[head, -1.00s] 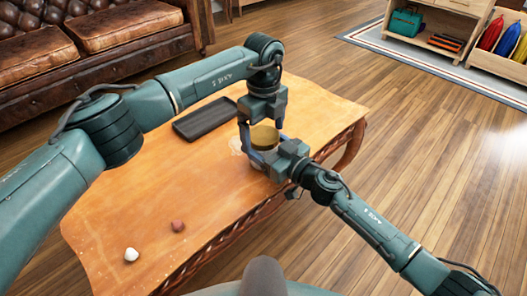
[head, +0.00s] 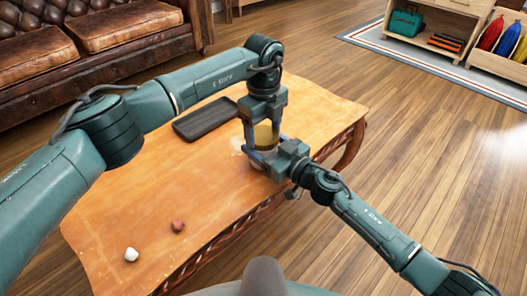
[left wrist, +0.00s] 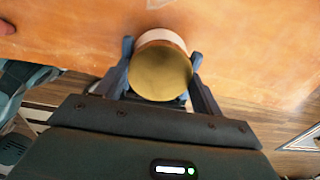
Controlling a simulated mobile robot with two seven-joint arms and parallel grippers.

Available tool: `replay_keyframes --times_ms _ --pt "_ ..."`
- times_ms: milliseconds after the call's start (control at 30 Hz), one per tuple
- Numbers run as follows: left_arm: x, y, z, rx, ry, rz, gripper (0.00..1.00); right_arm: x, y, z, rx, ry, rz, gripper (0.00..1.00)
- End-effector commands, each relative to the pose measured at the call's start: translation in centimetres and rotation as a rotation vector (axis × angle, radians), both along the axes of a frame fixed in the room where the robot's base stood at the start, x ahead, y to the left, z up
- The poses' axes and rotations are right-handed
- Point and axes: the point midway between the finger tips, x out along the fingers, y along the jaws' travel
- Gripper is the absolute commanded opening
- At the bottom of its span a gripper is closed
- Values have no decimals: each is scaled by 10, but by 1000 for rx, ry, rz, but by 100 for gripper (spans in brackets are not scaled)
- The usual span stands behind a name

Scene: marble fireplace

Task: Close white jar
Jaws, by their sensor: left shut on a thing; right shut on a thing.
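The gold-coloured lid (head: 263,134) is round and sits on top of the white jar, near the table's right edge. My left gripper (head: 263,143) reaches down from above and is shut on the lid, one finger on each side. In the left wrist view the lid (left wrist: 160,72) fills the space between the fingers, with the pale rim of the white jar (left wrist: 160,36) showing just beyond it. My right gripper (head: 266,160) comes in low from the right and is shut on the jar. Most of the jar is hidden by the grippers; I cannot tell how tightly the lid is seated.
A black tray (head: 205,119) lies on the wooden table (head: 160,190), left of the jar. A white lump (head: 131,254) and a reddish-brown lump (head: 178,225) lie near the front left. A brown leather sofa (head: 90,35) stands behind. The table's middle is clear.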

Motion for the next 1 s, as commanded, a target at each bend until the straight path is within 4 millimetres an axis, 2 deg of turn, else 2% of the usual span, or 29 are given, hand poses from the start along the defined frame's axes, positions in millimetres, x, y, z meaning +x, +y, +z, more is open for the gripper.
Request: replay_keyframes --times_ms 167,800,1000 --pt "0 0 0 1 0 -217 40 0 0 -1 -1 1 0 6" --pt "0 0 -1 0 0 -1675 40 0 0 -1 -1 1 0 6" --pt "0 0 -1 0 0 -2070 40 0 0 -1 -1 1 0 6"
